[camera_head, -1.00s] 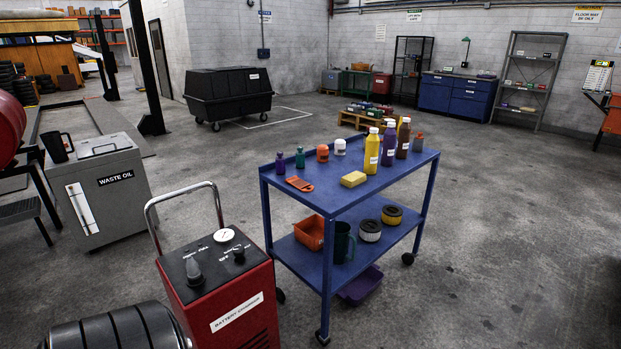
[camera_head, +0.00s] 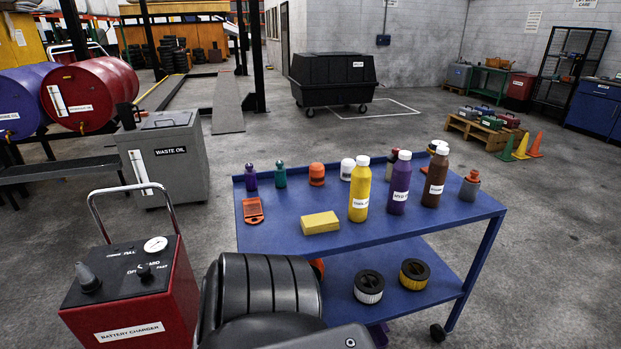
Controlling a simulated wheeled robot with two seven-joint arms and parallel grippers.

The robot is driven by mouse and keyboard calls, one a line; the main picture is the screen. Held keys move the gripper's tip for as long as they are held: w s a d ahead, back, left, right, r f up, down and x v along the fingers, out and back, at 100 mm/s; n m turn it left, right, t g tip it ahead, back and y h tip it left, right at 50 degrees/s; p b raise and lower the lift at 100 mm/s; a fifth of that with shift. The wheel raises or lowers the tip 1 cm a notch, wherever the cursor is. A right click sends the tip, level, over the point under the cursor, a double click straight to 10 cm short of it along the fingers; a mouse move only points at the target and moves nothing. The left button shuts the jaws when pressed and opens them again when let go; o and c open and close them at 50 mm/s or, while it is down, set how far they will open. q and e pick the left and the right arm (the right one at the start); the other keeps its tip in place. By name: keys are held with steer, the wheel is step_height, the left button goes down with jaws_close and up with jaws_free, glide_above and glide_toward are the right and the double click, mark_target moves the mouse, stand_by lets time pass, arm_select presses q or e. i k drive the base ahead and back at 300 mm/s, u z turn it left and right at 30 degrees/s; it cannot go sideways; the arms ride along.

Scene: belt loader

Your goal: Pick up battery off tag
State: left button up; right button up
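A flat orange-red tag (camera_head: 253,210) lies on the left part of the top shelf of the blue cart (camera_head: 285,237). It has a dark opening at one end and a pale label strip too small to read. It is the only tag-like thing on the cart. Neither of my grippers shows, so I cannot tell if they are open or shut. A black ribbed part of my own body (camera_head: 262,283) stands at the bottom centre, in front of the cart, and hides part of its lower shelf.
A red battery charger (camera_head: 135,318) with a handle stands left of the cart. A yellow block (camera_head: 320,223), yellow bottle (camera_head: 360,190), purple bottle (camera_head: 399,184) and brown bottle (camera_head: 434,180) stand right of the tag. Small bottles line the back edge.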

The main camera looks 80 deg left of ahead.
mark_target(252, 210)
steer(key=i, duration=0.9)
steer(key=u, duration=2.35)
